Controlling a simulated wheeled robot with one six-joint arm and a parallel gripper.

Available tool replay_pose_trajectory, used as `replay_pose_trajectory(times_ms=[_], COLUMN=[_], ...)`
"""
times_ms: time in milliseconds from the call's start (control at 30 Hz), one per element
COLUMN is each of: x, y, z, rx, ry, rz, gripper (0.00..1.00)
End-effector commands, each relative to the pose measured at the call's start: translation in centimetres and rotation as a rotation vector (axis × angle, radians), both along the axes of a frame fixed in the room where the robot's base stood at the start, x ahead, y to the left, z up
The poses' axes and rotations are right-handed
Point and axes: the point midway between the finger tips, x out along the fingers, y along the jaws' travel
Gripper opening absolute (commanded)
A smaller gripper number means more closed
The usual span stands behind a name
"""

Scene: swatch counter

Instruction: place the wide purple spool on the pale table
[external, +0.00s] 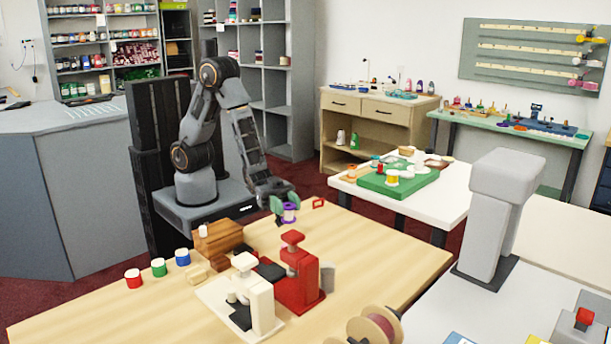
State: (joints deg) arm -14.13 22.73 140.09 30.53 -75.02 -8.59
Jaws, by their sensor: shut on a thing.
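The purple spool (290,214) is between the fingers of my gripper (288,207), which is shut on it. It appears at the far edge of the light wood table (375,262); I cannot tell whether it touches the surface. A pale, white-topped table (430,207) stands to the right of my gripper. On it lies a green board (385,186) bearing several spools and small things.
A red machine (305,275) and a cream machine (262,300) stand on the wood table near my gripper. A brown wooden block (218,238) and red, green and blue spools (158,267) are to the left. The wood table's right side is mostly clear.

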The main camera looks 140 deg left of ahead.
Motion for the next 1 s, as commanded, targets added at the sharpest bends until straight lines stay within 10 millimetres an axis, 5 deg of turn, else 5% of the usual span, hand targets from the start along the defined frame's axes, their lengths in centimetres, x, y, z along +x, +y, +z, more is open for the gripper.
replay_pose_trajectory(times_ms=[100, 367, 767, 1000], x=[-0.3, -0.4, -0.4, 0.0], y=[-1.7, -2.5, -2.4, 3.6], z=[0.0, 0.3, 5.3, 5.0], rx=[-0.001, -0.001, 0.0, 0.0], ry=[-0.001, -0.003, -0.006, -0.002], rz=[-0.025, -0.034, -0.033, 0.049], gripper=[0.18, 0.18, 0.18, 0.18])
